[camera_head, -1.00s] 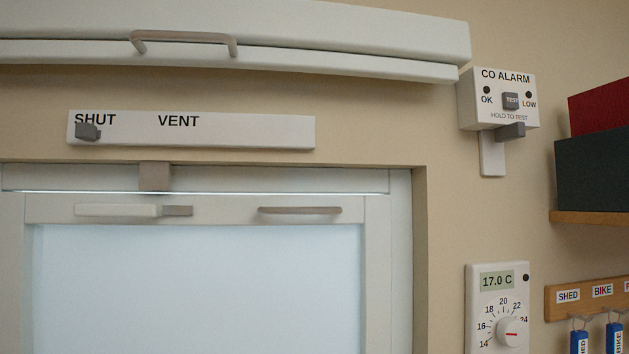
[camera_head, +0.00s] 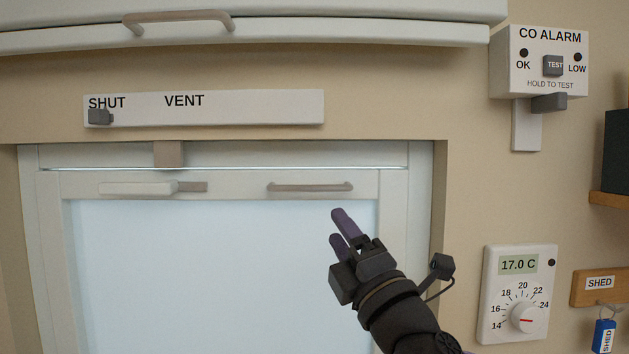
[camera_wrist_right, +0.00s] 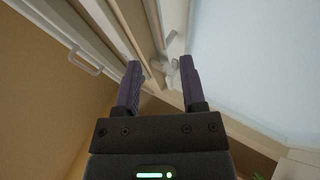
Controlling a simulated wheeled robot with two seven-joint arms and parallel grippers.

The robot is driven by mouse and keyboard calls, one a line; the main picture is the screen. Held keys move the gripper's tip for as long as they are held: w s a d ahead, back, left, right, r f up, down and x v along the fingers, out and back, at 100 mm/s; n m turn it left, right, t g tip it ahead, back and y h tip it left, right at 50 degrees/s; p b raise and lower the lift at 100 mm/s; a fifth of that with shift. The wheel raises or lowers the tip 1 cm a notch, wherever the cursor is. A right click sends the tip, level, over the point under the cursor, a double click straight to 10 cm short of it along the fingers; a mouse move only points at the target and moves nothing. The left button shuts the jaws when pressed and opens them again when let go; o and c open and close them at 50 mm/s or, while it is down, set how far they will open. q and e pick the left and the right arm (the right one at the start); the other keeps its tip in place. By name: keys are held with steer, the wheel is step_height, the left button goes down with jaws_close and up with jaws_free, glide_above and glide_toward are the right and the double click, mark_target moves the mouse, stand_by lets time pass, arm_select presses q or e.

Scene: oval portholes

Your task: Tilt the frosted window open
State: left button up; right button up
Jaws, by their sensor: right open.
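The frosted window (camera_head: 220,270) is a pale pane in a white frame, and it looks closed in the head view. Along its top rail are a white-and-brown latch lever (camera_head: 150,188), lying level at the left, and a brown bar handle (camera_head: 310,187) at the right. A brown block (camera_head: 169,154) sits above the rail. My right gripper (camera_head: 341,230) is open and empty in front of the pane, below the bar handle and apart from it. The right wrist view also shows its two purple fingers (camera_wrist_right: 159,88) spread with nothing between them. My left gripper is not in view.
Above the window is a vent strip (camera_head: 240,108) with its slider at SHUT. A white cabinet with a handle (camera_head: 178,20) overhangs the top. A CO alarm (camera_head: 548,62), a thermostat (camera_head: 516,292) and a key rack (camera_head: 600,286) are on the right wall.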

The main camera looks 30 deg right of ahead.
mark_target(310, 190)
steer(key=p+x, duration=0.5)
steer(key=x, duration=0.4)
steer(key=shift+w+r+p, duration=0.15)
steer(key=shift+r+p, duration=0.1)
steer(key=shift+p, duration=0.1)
steer(key=shift+w, duration=0.3)
jaws_close()
steer(key=shift+f, duration=0.1)
stand_by(0.4)
